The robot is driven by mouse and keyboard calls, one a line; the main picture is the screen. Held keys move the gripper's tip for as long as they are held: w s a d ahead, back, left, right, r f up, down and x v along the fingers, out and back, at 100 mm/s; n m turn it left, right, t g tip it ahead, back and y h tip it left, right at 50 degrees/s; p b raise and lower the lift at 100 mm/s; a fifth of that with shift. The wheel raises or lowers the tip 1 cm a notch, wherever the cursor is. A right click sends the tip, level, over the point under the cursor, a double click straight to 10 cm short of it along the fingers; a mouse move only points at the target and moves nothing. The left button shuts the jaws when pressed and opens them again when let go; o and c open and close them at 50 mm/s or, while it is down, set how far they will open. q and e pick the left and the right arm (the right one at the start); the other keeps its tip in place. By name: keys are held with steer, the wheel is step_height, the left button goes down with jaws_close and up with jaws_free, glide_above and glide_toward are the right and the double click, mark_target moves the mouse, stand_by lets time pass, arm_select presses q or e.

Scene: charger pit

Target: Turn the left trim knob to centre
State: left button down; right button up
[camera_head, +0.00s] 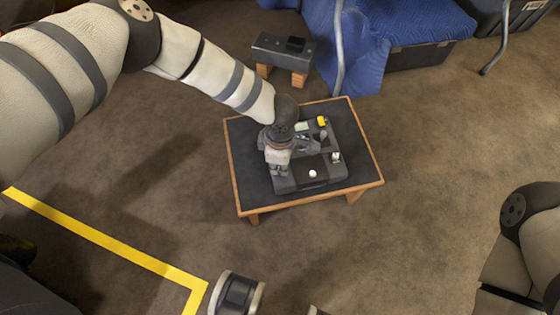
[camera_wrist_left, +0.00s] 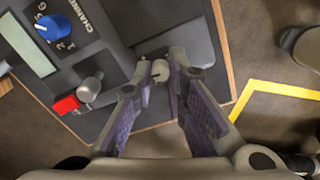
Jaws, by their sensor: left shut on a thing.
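A dark grey control panel (camera_head: 318,178) lies on a small low table. My left gripper (camera_head: 279,169) is over the panel's left part, pointing down. In the left wrist view, its two fingertips (camera_wrist_left: 160,68) are closed around a small grey knob with a pale top (camera_wrist_left: 160,72), the left trim knob. The fingers hide its sides, and I cannot tell which way it points. In the head view the gripper hides this knob.
The wood-edged table (camera_head: 358,180) has a bare border. Yellow tape (camera_head: 100,237) marks the floor.

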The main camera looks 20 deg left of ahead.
arm_select(q)
steer(key=shift+n, duration=0.6)
steer(key=c, duration=1.8)
jaws_free()
steer(key=shift+c, duration=0.2)
step_height(320, 180, up, 12)
